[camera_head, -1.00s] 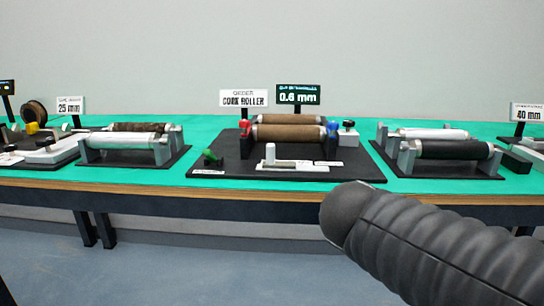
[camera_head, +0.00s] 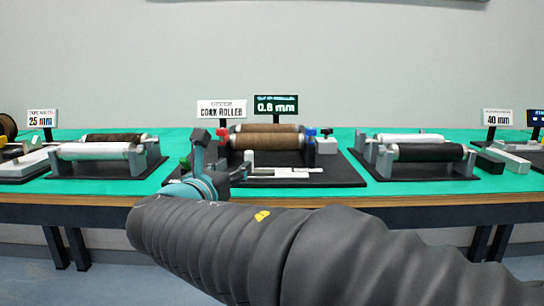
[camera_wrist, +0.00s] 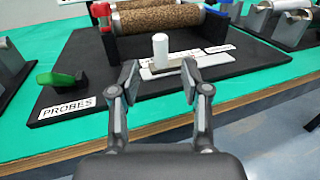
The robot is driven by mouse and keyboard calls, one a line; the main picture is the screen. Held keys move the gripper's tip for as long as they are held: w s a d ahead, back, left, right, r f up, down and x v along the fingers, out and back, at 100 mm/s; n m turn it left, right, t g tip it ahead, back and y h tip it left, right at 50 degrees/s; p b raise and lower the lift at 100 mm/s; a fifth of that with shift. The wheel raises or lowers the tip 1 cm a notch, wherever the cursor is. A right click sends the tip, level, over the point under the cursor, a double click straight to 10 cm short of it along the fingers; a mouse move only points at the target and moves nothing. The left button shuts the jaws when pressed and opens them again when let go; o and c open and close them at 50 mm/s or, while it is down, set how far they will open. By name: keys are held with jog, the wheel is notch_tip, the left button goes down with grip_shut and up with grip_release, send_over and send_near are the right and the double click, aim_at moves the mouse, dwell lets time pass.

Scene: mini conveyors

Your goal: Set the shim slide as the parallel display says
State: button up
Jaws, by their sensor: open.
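The shim slide is a white upright knob (camera_wrist: 161,50) on a pale flat track in front of the cork roller (camera_wrist: 160,17); the knob also shows in the head view (camera_head: 249,157). The track (camera_head: 290,173) runs to the right of the knob. The dark green display (camera_head: 276,105) behind the roller appears to read 0.6 mm, in blurred digits. My gripper (camera_wrist: 160,85) is open and empty in the wrist view. Its two fingers are spread, with the knob beyond them and between them in the picture, apart from both.
A green part (camera_wrist: 62,78) sits behind the PROBES label (camera_wrist: 68,107) at the left. A red knob (camera_wrist: 100,10) and a blue knob (camera_wrist: 215,20) flank the roller. Other roller stands (camera_head: 425,152) are on both sides. Green table top (camera_head: 355,178) is clear between the stands.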

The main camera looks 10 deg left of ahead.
aim_at(247, 157)
jog(key=w, duration=0.9)
jog(key=shift+d, duration=0.4)
grip_shut()
